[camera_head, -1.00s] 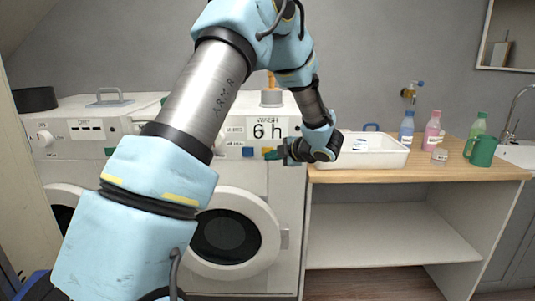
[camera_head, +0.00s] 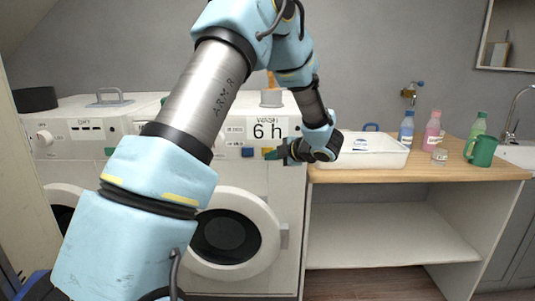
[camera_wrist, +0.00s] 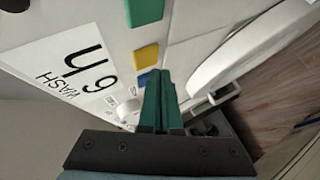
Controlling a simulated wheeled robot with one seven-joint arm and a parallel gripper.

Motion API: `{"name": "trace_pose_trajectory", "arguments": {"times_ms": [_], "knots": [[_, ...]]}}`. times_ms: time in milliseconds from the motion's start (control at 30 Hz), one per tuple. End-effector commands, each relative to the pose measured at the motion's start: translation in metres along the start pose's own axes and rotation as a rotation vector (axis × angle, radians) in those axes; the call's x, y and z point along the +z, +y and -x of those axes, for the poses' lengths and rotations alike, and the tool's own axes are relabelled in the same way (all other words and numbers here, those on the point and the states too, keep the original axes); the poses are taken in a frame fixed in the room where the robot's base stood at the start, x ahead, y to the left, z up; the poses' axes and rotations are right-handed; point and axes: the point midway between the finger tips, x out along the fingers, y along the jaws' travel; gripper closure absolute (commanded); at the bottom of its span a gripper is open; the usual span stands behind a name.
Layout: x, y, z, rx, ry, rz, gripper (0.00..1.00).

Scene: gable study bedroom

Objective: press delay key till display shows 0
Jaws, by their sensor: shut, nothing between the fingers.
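The washing machine (camera_head: 235,175) has a white panel with a display (camera_head: 265,130) reading "6 h" under the word WASH. The display also shows, rotated, in the wrist view (camera_wrist: 75,75). Below it are a blue key (camera_head: 248,152) and a yellow key (camera_head: 267,150). The wrist view shows a green key (camera_wrist: 143,10), the yellow key (camera_wrist: 146,55) and part of the blue key (camera_wrist: 145,78). I cannot read which is the delay key. My gripper (camera_head: 271,155) is shut and empty, its green fingertips (camera_wrist: 160,74) close to the yellow and blue keys. Contact is unclear.
A dryer (camera_head: 85,140) stands left of the washer. To the right, a wooden counter (camera_head: 430,173) holds a white tray (camera_head: 385,158), several bottles and a green mug (camera_head: 482,152). A round door (camera_head: 228,237) is below the panel.

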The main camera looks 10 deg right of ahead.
Motion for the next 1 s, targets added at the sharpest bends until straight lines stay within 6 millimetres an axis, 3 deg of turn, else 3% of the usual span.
{"name": "trace_pose_trajectory", "arguments": {"times_ms": [1000], "knots": [[0.006,0.0062,-0.0083,0.0,0.0,0.001,1.0]]}}
